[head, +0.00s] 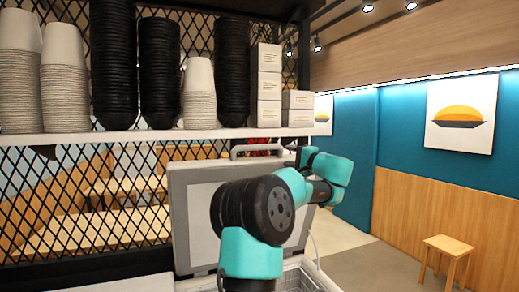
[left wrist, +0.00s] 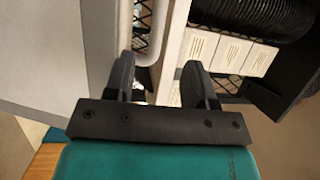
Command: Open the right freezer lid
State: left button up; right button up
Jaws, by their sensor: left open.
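The right freezer lid (head: 192,215) is a pale grey panel standing raised and nearly upright in the middle of the head view. Its white bar handle (head: 257,149) is on the top edge. My left gripper (head: 303,156) is beside the right end of that handle; its fingers are hard to make out there. In the left wrist view my left gripper (left wrist: 160,72) is open, with two dark fingers apart. The handle (left wrist: 154,35) shows between and beyond the fingertips, and the lid (left wrist: 55,60) fills the left. My arm hides part of the lid. My right gripper is out of view.
A white shelf (head: 150,135) above the lid holds stacked cups (head: 65,85), black bowls (head: 115,65) and small white boxes (head: 265,85). Black mesh (head: 120,190) stands behind. The freezer's rim (head: 318,272) shows at the bottom. A wooden stool (head: 447,255) stands at right.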

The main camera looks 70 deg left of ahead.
aim_at(262, 148)
pick_arm(q)
jog(key=x, duration=1.6)
jog(key=shift+c, duration=0.5)
grip_shut()
